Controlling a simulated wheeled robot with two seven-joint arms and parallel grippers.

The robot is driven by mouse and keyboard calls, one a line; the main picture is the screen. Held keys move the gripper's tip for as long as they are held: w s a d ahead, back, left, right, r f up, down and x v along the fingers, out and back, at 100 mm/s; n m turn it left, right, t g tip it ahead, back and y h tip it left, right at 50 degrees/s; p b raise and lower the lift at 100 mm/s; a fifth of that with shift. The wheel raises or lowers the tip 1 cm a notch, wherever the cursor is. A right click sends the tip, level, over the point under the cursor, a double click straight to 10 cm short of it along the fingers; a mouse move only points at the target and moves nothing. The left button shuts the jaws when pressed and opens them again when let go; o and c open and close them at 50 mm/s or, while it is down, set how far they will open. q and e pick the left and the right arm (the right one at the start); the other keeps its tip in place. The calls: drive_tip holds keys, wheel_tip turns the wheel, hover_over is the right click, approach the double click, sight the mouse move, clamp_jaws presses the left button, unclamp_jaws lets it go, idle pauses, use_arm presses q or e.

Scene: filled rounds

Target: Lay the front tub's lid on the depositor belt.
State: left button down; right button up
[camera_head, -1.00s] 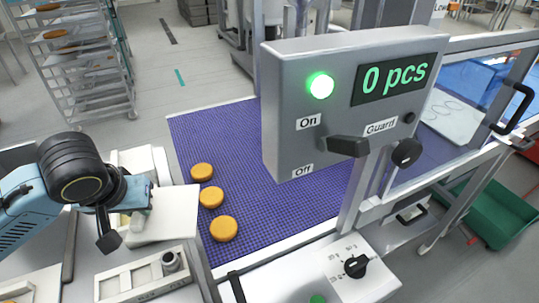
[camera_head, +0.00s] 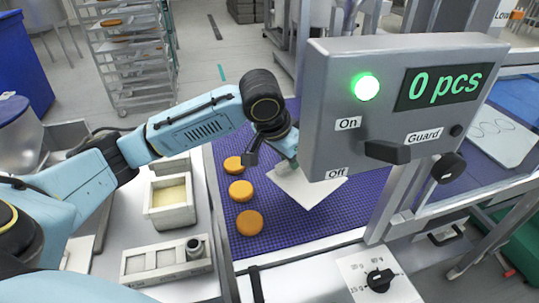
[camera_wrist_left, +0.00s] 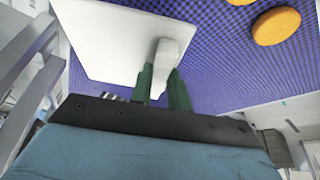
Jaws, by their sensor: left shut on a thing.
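My left gripper (camera_head: 286,162) is shut on the white lid (camera_head: 312,192) over the purple depositor belt (camera_head: 300,228). The lid is a flat square plate. In the wrist view the green fingers (camera_wrist_left: 163,80) pinch the lid's raised handle, and the lid (camera_wrist_left: 100,38) spreads out to the left above the belt (camera_wrist_left: 215,55). I cannot tell whether the lid touches the belt. The open front tub (camera_head: 172,216) stands on the counter at the left and shows a pale yellow filling. My right gripper is not in view.
Several orange-brown rounds (camera_head: 249,222) lie in a row along the belt's left side, left of the lid. A grey control box (camera_head: 400,100) reading "0 pcs" overhangs the belt on the right. A pale long holder (camera_head: 165,262) sits on the counter.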

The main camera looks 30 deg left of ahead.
use_arm(q)
drive_tip(key=w+a+r+m+h, duration=0.1)
drive_tip(key=w+a+m, duration=0.3)
drive_tip(key=w+a, duration=0.15)
drive_tip(key=m+g+b, duration=0.1)
drive_tip(key=b, duration=0.1)
hover_over(280, 160)
drive_tip(key=s+d, duration=0.3)
drive_tip(key=s, duration=0.2)
drive_tip(key=shift+h, duration=0.3)
wheel_tip(280, 160, down, 9)
drive_tip(key=shift+f, duration=0.15)
drive_tip(key=shift+f, duration=0.1)
drive_tip(key=c, duration=1.3)
unclamp_jaws()
drive_tip(key=shift+c, duration=0.2)
drive_tip(key=shift+a, duration=0.1)
drive_tip(key=p+v, duration=0.1)
drive_tip(key=v, duration=1.1)
drive_tip(key=shift+p, duration=0.35)
